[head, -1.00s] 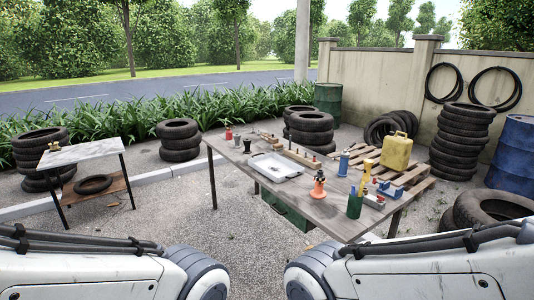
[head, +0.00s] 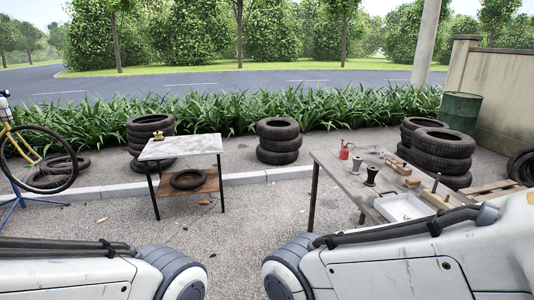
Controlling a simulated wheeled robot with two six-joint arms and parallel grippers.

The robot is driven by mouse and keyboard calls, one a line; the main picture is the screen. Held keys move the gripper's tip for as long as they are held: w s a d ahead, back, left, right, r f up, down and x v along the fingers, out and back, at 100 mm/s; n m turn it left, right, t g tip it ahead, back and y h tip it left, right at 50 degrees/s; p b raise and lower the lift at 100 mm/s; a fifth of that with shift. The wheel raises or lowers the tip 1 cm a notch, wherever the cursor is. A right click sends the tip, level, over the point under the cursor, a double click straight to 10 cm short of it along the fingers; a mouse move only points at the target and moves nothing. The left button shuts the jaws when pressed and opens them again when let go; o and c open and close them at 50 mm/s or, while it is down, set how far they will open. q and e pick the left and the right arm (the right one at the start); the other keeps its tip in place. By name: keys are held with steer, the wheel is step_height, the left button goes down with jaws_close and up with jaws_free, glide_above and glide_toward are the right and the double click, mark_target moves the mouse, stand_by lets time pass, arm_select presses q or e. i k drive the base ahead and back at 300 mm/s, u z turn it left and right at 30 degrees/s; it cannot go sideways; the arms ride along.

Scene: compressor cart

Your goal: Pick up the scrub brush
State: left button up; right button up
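I cannot pick out the scrub brush for certain in the head view. Small wooden-looking pieces (head: 400,166) lie on the long grey table (head: 335,169), too small to tell whether one is a brush. The near right part of that table is hidden behind my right arm. Both my arms cross the bottom of the view, but neither gripper shows.
A red bottle (head: 345,150), dark spools (head: 371,175) and a white tray (head: 398,207) are on the long table. A small marble-topped table (head: 185,147) holds a brass-coloured item (head: 158,136). Tyre stacks (head: 278,141) stand behind. Gravel between the tables is clear.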

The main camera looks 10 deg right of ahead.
mark_target(415, 182)
steer(key=u, duration=0.1)
steer(key=i, duration=1.9)
steer(key=z, duration=0.85)
steer(key=i, duration=1.8)
steer(key=z, duration=0.85)
